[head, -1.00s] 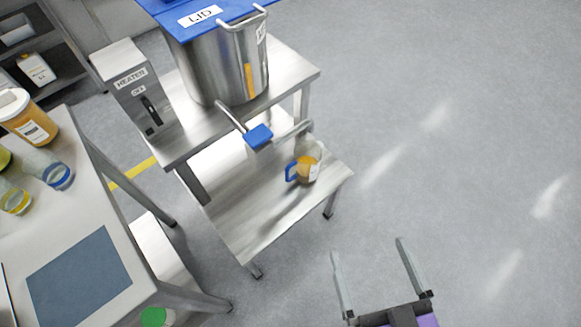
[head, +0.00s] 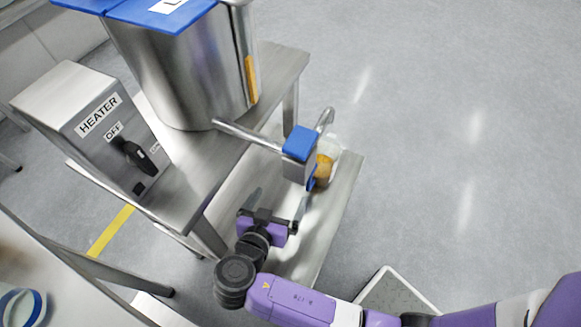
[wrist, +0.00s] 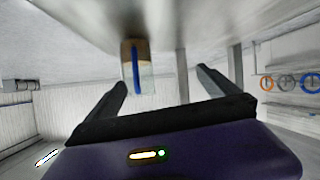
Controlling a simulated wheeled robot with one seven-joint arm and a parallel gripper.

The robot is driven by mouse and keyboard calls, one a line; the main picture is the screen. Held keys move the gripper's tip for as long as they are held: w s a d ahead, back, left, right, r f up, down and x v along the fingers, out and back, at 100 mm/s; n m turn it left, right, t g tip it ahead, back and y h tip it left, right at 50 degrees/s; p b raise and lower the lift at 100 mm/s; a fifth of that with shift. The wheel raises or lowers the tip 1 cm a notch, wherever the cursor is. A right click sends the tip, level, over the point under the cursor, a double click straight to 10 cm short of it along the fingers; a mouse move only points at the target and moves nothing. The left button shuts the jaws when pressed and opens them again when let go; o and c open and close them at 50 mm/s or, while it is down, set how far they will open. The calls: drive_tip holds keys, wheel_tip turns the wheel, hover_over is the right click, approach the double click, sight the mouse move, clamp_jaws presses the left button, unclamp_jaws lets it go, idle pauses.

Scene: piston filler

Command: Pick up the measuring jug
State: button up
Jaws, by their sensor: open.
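The measuring jug (head: 327,163) stands on the lower steel shelf (head: 335,215), partly hidden behind the blue valve in the head view. It is clear, holds amber liquid and has a blue handle. My gripper (head: 278,203) is open and empty, low over the shelf, a short way in front of the jug, fingers pointing towards it. In the wrist view the scene looks upside down. There the jug (wrist: 146,70) shows beyond the open fingers of my gripper (wrist: 162,80), left of the middle between them, with its blue handle facing me. They look apart.
A spout with a blue valve (head: 301,143) reaches out from the steel vessel (head: 185,75) above the jug, close over my gripper. The heater box (head: 85,125) reads OFF. A worktable edge is at lower left. Open floor (head: 440,120) lies to the right.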

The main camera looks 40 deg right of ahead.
drive_tip(key=s+d+m+g+h, duration=0.1)
drive_tip(key=s+m+g, duration=0.1)
drive_tip(key=s+m, duration=0.1)
approach(318, 169)
drive_tip(key=x, duration=0.4)
drive_tip(key=r+x, duration=0.1)
drive_tip(key=x, duration=0.2)
drive_tip(key=shift+w+d, duration=0.15)
drive_tip(key=shift+w, duration=0.25)
drive_tip(key=shift+x, duration=2.8)
drive_tip(key=shift+r, duration=0.15)
drive_tip(key=shift+r, duration=0.1)
drive_tip(key=c, duration=2)
